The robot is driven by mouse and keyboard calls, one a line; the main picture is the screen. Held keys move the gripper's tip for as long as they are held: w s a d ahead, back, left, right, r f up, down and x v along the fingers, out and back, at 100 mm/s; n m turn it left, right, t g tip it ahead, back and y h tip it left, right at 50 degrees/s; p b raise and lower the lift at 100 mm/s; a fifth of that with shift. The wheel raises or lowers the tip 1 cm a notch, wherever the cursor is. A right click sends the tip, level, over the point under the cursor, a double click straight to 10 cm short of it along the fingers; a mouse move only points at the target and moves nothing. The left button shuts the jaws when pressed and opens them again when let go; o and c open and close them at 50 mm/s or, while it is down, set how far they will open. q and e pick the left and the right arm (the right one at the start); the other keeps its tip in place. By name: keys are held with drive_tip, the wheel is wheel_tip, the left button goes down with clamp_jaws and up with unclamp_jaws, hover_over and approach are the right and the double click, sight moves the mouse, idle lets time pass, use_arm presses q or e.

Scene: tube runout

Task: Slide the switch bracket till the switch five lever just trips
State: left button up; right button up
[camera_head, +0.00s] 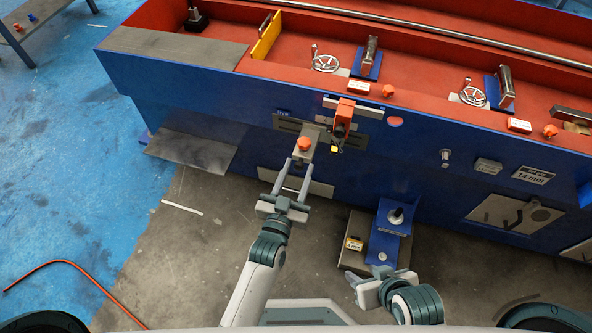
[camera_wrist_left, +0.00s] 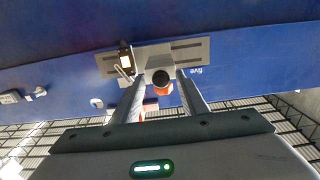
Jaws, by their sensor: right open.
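The switch bracket (camera_head: 311,137) is a grey plate with an orange knob (camera_head: 305,144) on the blue machine's front. In the left wrist view the bracket (camera_wrist_left: 158,61) sits on a slotted grey plate (camera_wrist_left: 190,50) beside the label "five". A small dark switch with a pale face (camera_wrist_left: 125,61) is left of the knob there; its lever state is too small to tell. My left gripper (camera_head: 299,164) is open, its fingers pointing at the knob; in the left wrist view its fingertips (camera_wrist_left: 160,77) lie either side of it, contact unclear. My right gripper (camera_head: 365,272) is open and empty, low down.
A red-orange block (camera_head: 344,112) hangs from a grey bar right of the bracket. A grey plate (camera_head: 195,145) juts out at left.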

use_arm(q)
drive_tip(key=shift+s+a, duration=0.1)
drive_tip(key=v, duration=1.7)
drive_tip(key=shift+p, duration=0.4)
use_arm(e)
drive_tip(key=shift+s+d, duration=0.2)
drive_tip(key=shift+d, duration=0.4)
use_arm(q)
drive_tip(key=shift+s, duration=0.1)
use_arm(e)
drive_tip(key=shift+s+a, duration=0.1)
drive_tip(key=shift+s, duration=0.1)
